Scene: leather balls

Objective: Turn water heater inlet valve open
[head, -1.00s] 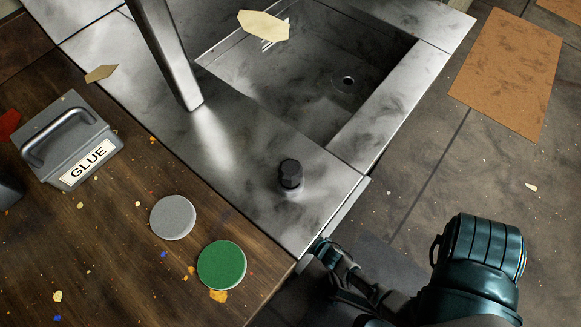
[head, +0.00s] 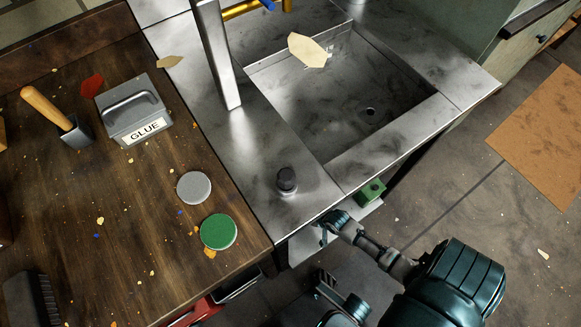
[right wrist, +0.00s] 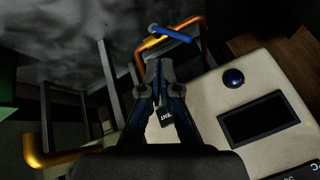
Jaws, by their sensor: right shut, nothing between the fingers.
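In the right wrist view, a blue lever (right wrist: 172,34) sits on a yellow-orange valve body on a bent copper-coloured pipe (right wrist: 205,42). The pale water heater (right wrist: 215,125) lies below it, with a blue knob and a dark panel. My right gripper (right wrist: 158,66) is shut and empty, its tips below the lever in the picture and apparently apart from it. In the head view my right gripper (head: 330,222) reaches in at the counter's front edge, below the sink; the heater's valve is not clear there. My left gripper is not in view.
The metal counter with a sink (head: 345,90) overhangs the work area. A green block (head: 371,191) sits under its edge. The wooden worktop (head: 130,230) at left holds a glue box (head: 133,110) and two discs. Another copper pipe (right wrist: 65,158) runs at lower left.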

